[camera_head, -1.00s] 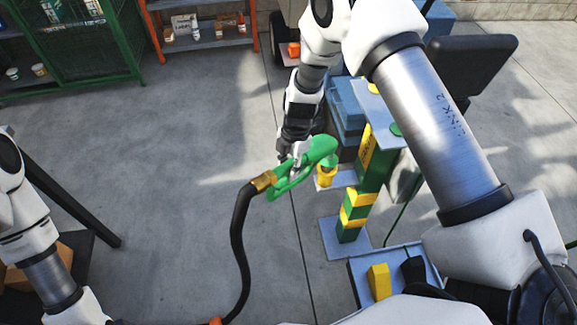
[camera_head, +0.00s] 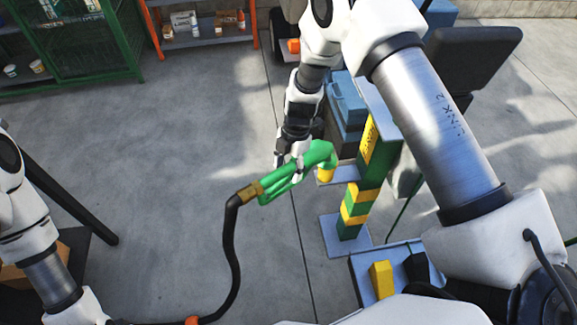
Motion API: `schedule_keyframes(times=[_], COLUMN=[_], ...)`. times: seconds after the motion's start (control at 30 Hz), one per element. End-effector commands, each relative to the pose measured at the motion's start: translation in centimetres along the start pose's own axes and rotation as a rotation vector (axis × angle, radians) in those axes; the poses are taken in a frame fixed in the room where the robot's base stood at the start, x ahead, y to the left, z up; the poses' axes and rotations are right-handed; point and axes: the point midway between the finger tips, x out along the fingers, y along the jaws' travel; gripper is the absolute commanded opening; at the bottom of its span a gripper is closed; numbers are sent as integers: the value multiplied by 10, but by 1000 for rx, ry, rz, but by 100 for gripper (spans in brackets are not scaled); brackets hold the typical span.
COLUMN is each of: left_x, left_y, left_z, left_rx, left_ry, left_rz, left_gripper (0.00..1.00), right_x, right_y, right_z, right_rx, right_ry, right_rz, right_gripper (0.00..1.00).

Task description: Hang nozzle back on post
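The green fuel nozzle (camera_head: 318,156) is in my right gripper (camera_head: 291,168), whose fingers are closed around its handle. A brass fitting (camera_head: 249,191) joins it to the black hose (camera_head: 230,250), which hangs down to the left. The green and yellow post (camera_head: 382,150) stands upright just right of the nozzle. A small grey shelf (camera_head: 345,175) sticks out from its left side, with a yellow cup-like piece (camera_head: 326,175) on it. The nozzle's front end overlaps this piece; I cannot tell whether it is seated. My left arm shows at the left edge, its gripper out of view.
A grey stand (camera_head: 358,275) with yellow and black blocks is in front of the post. Blue boxes (camera_head: 347,100) stand behind it. A green cage (camera_head: 85,45) and orange shelf (camera_head: 205,42) are at the back. The floor in the middle left is clear.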

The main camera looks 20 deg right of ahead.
Motion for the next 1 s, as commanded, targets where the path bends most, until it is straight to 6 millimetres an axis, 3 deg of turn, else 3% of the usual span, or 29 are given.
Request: schedule_keyframes(times=[0.27,0.7,0.8,1.0], left_x=[0,0,0,0], left_y=[0,0,0,0], left_z=[0,0,0,0], left_rx=[0,0,0,0], left_ry=[0,0,0,0], left_rz=[0,0,0,0], left_gripper=[35,35,35,35], right_x=[-7,-106,-117,-120], right_y=[0,0,0,0], right_z=[0,0,0,0], right_rx=[0,0,0,0], right_ry=[1,-1,0,0], right_rz=[0,2,1,-1], right_gripper=[60,60,60,60])
